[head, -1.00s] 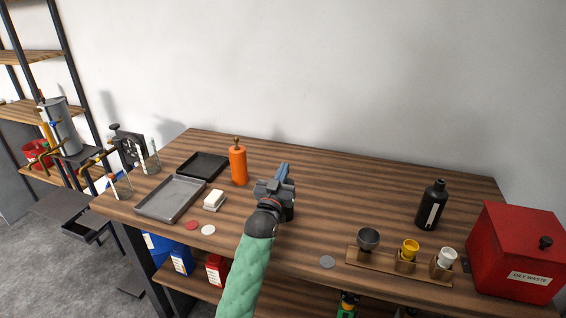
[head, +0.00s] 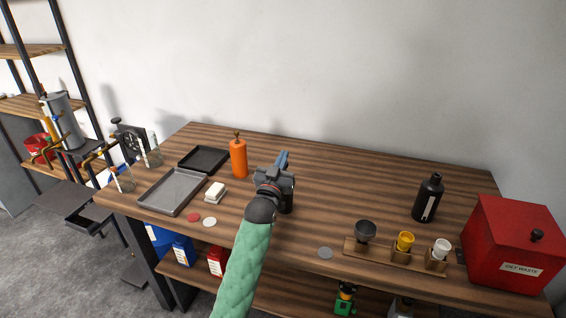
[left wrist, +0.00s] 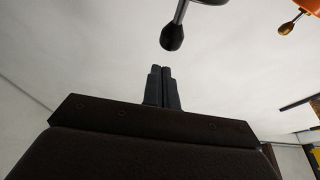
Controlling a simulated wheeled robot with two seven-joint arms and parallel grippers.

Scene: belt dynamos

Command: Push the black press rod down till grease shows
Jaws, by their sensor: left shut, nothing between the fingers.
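The black press rod shows in the left wrist view as a metal shaft with a black knob (left wrist: 172,38). My left gripper (left wrist: 165,70) is shut and empty there, with its fingertips apart from the knob in the picture. In the head view my left gripper (head: 282,156) is over the middle of the table, right of the orange bottle. A dark body (head: 288,202) shows partly behind the gripper; the gripper and arm hide most of it and the rod. I see no grease. My right gripper is not in view.
The orange bottle (head: 239,160) stands close on the left, with a grey tray (head: 172,192) and a black tray (head: 204,159) beyond. A black bottle (head: 428,198), a wooden cup rack (head: 395,258) and a red waste box (head: 512,245) are at the right. The table's back middle is clear.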

